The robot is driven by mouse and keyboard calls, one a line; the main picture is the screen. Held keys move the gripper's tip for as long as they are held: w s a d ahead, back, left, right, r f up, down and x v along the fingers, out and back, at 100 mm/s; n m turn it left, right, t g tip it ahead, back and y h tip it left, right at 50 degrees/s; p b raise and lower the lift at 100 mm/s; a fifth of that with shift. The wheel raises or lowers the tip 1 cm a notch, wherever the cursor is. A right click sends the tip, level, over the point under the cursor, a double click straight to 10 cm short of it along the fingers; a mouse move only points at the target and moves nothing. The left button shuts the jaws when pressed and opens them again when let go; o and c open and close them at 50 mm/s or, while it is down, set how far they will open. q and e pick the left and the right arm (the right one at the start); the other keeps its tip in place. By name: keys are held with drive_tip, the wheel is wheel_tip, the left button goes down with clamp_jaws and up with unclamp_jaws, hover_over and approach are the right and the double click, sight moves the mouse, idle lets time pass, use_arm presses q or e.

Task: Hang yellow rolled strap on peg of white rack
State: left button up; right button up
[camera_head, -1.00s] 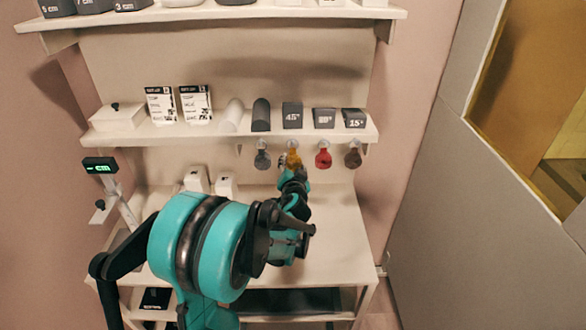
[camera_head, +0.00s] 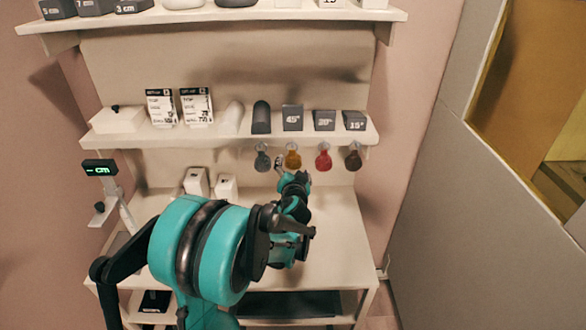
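The yellow rolled strap (camera_head: 292,159) hangs under the front edge of the white rack's middle shelf (camera_head: 200,137), in line with a grey (camera_head: 262,160), a red (camera_head: 323,160) and a dark brown (camera_head: 353,159) one. Its peg is too small to make out clearly. My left gripper (camera_head: 290,168) is just below and in front of the yellow strap. Its fingers look spread apart, with nothing seen held between them. I cannot tell whether a finger still touches the strap. My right gripper is not in view.
Grey angled blocks (camera_head: 292,117) and two printed cards (camera_head: 195,106) stand on the middle shelf. Small white boxes (camera_head: 196,181) stand on the lower surface (camera_head: 335,245). A height gauge with a green display (camera_head: 99,167) is at left. A grey panel (camera_head: 470,220) bounds the right.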

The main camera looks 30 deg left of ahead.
use_arm(q)
drive_tip(key=v, duration=1.2)
drive_tip(key=s+d+f+g+h, duration=0.3)
drive_tip(key=s+d+h, duration=0.1)
drive_tip(key=s+d, duration=0.4)
drive_tip(key=s+d+f+g+h, duration=0.3)
drive_tip(key=s+d, duration=0.5)
drive_tip(key=s, duration=0.3)
drive_tip(key=shift+s+f+h, duration=0.25)
drive_tip(key=shift+f+h, duration=0.25)
drive_tip(key=shift+f, duration=0.1)
idle(0.6)
